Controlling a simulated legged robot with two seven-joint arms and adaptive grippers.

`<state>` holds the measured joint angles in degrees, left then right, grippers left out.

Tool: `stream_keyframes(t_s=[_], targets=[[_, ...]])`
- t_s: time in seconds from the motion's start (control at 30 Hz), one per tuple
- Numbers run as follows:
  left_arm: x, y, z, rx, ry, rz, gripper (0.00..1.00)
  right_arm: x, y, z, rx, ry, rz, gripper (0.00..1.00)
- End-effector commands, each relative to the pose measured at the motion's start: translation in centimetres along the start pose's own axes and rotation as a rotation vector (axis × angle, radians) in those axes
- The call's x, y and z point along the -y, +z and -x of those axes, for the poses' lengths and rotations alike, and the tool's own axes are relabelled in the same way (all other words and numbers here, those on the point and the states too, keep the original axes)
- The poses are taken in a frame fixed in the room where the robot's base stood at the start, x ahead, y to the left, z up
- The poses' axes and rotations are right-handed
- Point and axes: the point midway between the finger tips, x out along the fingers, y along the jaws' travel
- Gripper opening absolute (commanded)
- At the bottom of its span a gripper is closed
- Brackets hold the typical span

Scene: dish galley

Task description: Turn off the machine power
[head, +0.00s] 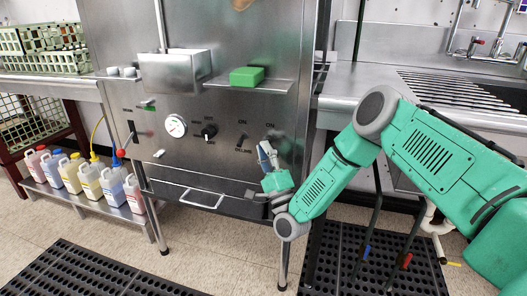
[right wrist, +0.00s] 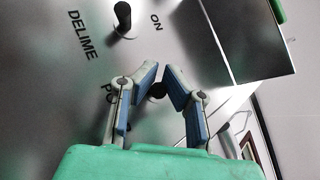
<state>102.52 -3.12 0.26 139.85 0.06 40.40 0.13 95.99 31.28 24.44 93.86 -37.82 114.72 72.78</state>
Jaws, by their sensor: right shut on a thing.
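The steel machine (head: 215,100) stands in the middle of the head view, with its control panel facing me. My right gripper (head: 266,150) is at the right end of the panel, below an "ON" label. In the right wrist view its blue-padded fingers (right wrist: 162,82) are closed around the black power switch (right wrist: 157,92), beside partly covered lettering that begins "PO". The gripper hides most of this switch in the head view. The delime switch (head: 240,140) is just to the left, and it also shows in the right wrist view (right wrist: 122,15). My left gripper is not in view.
A round gauge (head: 174,126) and a black rotary knob (head: 209,131) are further left on the panel. A green block (head: 246,76) lies on the ledge above the switches. Several coloured bottles (head: 88,180) stand on a low shelf at left. A sink counter (head: 345,83) is at right.

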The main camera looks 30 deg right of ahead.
Motion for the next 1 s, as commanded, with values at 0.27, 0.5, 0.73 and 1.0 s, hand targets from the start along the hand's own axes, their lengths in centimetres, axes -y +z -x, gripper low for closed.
stream_keyframes(t_s=[0.27, 0.5, 0.73, 1.0], targets=[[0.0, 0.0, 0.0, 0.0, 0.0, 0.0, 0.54, -0.3, -0.5, 0.5, -0.006, 0.013, 0.007, 0.2], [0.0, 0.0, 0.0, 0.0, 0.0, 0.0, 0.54, -0.1, -0.4, 0.3, -0.006, 0.007, 0.006, 0.2], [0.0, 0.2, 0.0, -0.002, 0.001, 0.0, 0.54, -0.1, -0.4, 1.1, -0.009, 0.009, 0.006, 0.2], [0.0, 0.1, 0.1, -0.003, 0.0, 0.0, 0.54, -0.3, -0.7, 6.2, -0.013, 0.012, 0.004, 0.2]])
